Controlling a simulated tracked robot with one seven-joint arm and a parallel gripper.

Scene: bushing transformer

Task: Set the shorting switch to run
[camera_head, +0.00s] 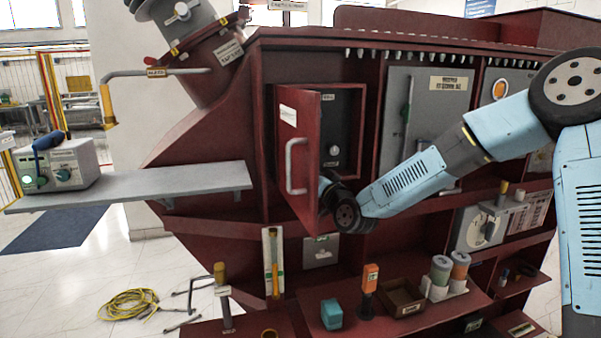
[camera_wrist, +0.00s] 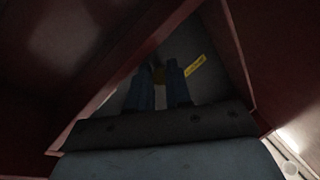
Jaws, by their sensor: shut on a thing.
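My gripper (camera_wrist: 160,70) shows in the wrist view, with its two dark blue fingers close together deep inside a dark red-walled compartment. Between the fingertips is a small dull yellow piece (camera_wrist: 158,76), and the fingers are shut on it. It looks like a switch handle, but the view is too dark to be sure. A small yellow label (camera_wrist: 194,65) is just right of the fingertips; I cannot read it. In the head view, my gripper is hidden behind the open red door (camera_head: 298,160), low in the red box. Which way the switch points is hidden.
The red door with its grey handle (camera_head: 296,166) stands open close left of my wrist. The box's dark back panel (camera_head: 341,130) carries a small round fitting. A shelf below holds an orange-topped device (camera_head: 370,280), a teal block (camera_head: 331,314) and a brown tray (camera_head: 402,298).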

